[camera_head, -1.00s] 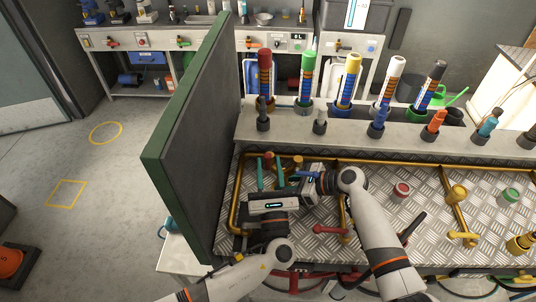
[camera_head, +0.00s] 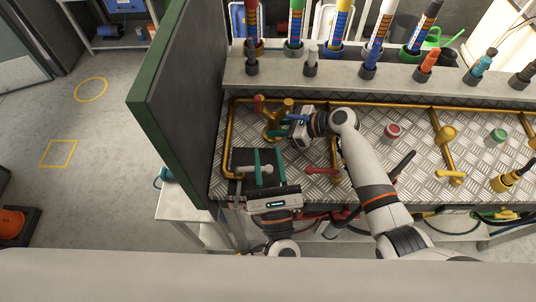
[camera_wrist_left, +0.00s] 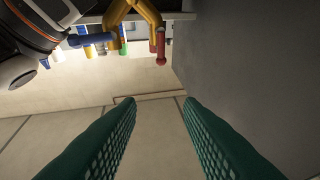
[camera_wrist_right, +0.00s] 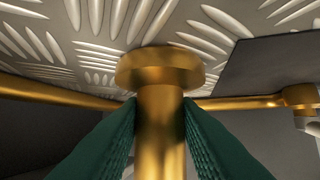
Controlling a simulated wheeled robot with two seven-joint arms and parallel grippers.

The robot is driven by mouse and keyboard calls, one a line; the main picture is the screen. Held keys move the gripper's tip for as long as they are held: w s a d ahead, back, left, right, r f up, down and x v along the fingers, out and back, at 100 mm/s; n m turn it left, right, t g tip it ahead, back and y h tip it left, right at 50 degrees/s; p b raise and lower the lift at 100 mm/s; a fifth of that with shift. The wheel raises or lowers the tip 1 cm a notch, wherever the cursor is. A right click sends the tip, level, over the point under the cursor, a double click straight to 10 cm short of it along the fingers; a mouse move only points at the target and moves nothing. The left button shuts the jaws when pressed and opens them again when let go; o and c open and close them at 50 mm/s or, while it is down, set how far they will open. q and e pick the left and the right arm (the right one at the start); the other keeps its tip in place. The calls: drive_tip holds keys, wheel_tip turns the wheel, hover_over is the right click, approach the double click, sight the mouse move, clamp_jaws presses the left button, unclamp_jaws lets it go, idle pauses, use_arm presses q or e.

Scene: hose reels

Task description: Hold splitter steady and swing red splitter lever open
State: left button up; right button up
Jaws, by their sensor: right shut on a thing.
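The brass splitter (camera_head: 271,128) stands at the left of the metal plate. Its red lever (camera_head: 259,104) is at its left side and its blue lever (camera_head: 297,118) at its right. My right gripper (camera_head: 285,122) is shut on the splitter's brass stem, as the right wrist view (camera_wrist_right: 160,120) shows. My left gripper (camera_head: 268,157) is open and empty in front of the splitter, apart from it. In the left wrist view the splitter (camera_wrist_left: 133,10), red lever (camera_wrist_left: 161,46) and blue lever (camera_wrist_left: 92,40) lie beyond the open fingers (camera_wrist_left: 157,100).
A tall green-edged panel (camera_head: 165,120) stands close to the left. A brass pipe (camera_head: 226,140) borders the metal plate. A separate red lever (camera_head: 322,170) is right of my left gripper. Capped hose nozzles (camera_head: 295,25) line the back shelf.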

use_arm(q)
drive_tip(key=v, duration=1.2)
use_arm(e)
drive_tip(key=o, duration=0.9)
drive_tip(key=shift+c, duration=0.2)
